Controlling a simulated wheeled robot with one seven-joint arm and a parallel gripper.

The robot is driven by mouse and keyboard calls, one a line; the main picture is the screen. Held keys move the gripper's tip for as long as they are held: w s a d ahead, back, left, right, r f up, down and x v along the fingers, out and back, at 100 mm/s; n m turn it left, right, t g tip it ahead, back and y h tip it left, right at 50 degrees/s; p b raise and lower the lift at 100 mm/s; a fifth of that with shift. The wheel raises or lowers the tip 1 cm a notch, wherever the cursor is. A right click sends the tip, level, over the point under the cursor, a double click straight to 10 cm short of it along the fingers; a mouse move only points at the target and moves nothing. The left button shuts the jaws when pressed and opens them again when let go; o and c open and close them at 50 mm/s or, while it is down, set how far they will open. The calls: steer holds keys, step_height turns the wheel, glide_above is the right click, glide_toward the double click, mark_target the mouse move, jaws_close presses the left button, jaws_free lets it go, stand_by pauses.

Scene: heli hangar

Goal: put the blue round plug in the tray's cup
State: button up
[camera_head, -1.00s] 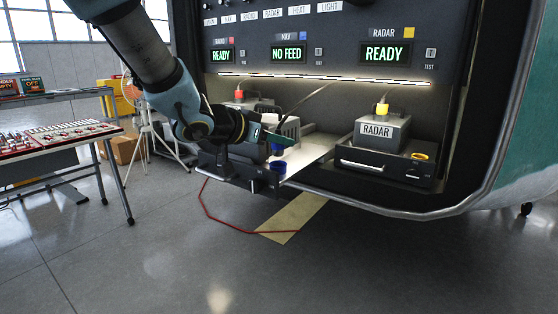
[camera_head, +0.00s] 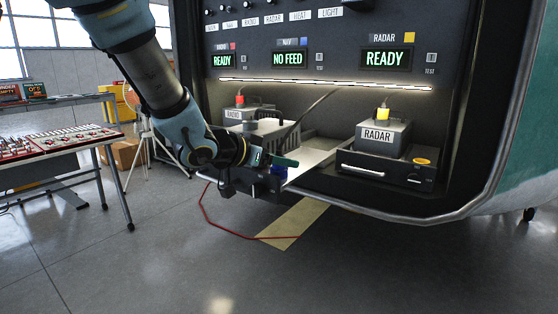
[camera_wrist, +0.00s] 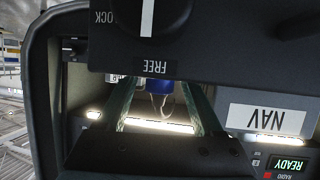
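The blue round plug (camera_wrist: 159,88) shows in the wrist view between my two green fingers, with a pale cable loop at its end. My gripper (camera_wrist: 160,92) appears shut on it; the fingertips are hidden behind the dark tray front. In the head view my gripper (camera_head: 287,162) is low over the front of the pulled-out NAV tray (camera_head: 262,185). Blue (camera_head: 279,174) shows just below the fingers at the tray's cup; I cannot tell plug from cup there, or whether the plug is seated.
The NAV display (camera_head: 288,59) reads NO FEED. A RADAR unit (camera_head: 382,134) with a yellow plug stands to the right, with a yellow cup (camera_head: 422,161) in its tray. A RADIO unit (camera_head: 240,115) is to the left. In the wrist view, a LOCK/FREE knob (camera_wrist: 147,15) is close.

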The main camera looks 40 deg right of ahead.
steer(key=shift+r, duration=0.25)
steer(key=v, duration=1.2)
steer(key=w+a+f+n+t+y, duration=0.3)
steer(key=w+a+f+n+y, duration=0.1)
steer(key=w+a, duration=0.4)
steer(key=w+a+f+n+t+y, duration=0.35)
steer(key=w+a, duration=0.35)
steer(key=a, duration=0.4)
steer(key=s+a+f+n+g+y, duration=0.3)
steer(key=s+a+f+n, duration=0.1)
steer(key=a, duration=0.5)
steer(key=s+a+f+n+g+y, duration=0.3)
steer(key=s+a, duration=0.3)
steer(key=a, duration=0.4)
steer(key=shift+f+n+p, duration=0.35)
steer(key=shift+f+n, duration=0.2)
steer(key=shift+f, duration=0.3)
